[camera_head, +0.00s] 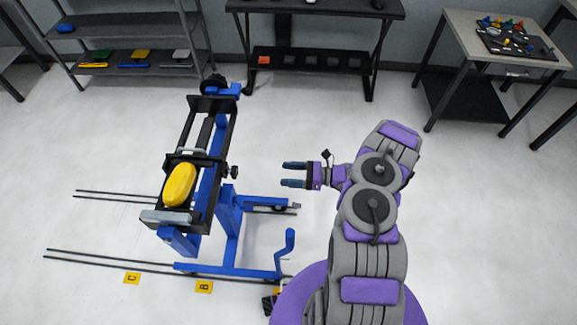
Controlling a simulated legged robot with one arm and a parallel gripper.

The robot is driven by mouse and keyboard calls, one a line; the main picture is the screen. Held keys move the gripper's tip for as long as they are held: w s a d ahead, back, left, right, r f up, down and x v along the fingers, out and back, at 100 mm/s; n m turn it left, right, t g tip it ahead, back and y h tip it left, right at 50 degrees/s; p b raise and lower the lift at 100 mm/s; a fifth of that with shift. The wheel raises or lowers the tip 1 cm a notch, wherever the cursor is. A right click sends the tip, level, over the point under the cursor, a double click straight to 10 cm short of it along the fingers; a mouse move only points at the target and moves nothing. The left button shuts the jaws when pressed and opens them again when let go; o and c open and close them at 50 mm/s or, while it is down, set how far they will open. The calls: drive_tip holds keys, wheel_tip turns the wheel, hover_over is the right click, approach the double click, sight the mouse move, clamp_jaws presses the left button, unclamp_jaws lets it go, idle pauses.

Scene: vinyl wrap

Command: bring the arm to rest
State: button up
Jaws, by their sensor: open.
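My gripper (293,174) is at the end of my grey and purple arm, right of the middle of the view. Its two dark blue fingers point left and stand apart, with nothing between them. The arm is folded, with its wrist reaching left from the elbow. The gripper is apart from the blue stand (231,220), which is to its left. A yellow oval object (180,185) lies on the stand's black frame (207,141).
Dark rails (110,259) run along the floor under the stand, by yellow markers C (132,278) and B (204,287). A shelf (135,69), a black bench (315,8) and a table with small tools (470,35) stand at the back. Floor between is clear.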

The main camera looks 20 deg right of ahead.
drive_tip(key=s+a+r+n+g+h, duration=0.1)
drive_tip(key=s+a+r+n+g, duration=0.2)
drive_tip(key=a+r+n+g, duration=0.45)
drive_tip(key=s+a+r+n+g, duration=0.2)
drive_tip(key=s+a+r+n, duration=0.15)
drive_tip(key=r, duration=0.75)
drive_tip(key=s+a+r+n+g+h, duration=0.2)
drive_tip(key=s+r+n+g+h, duration=0.1)
drive_tip(key=s+r+n+h, duration=0.45)
drive_tip(key=s+d+r+n+t+h, duration=0.1)
drive_tip(key=s+d+n+h, duration=0.1)
drive_tip(key=s, duration=0.4)
drive_tip(key=s+d+r+n+t+h+b, duration=0.1)
drive_tip(key=s+d+r+n+t+h, duration=0.1)
drive_tip(key=s+d, duration=0.3)
drive_tip(key=s+d+r+n+t+h, duration=0.1)
drive_tip(key=s+d+h, duration=0.3)
drive_tip(key=s, duration=0.4)
drive_tip(key=shift+s+r+n+b, duration=0.3)
drive_tip(key=shift+r+n, duration=0.25)
drive_tip(key=shift+n, duration=0.1)
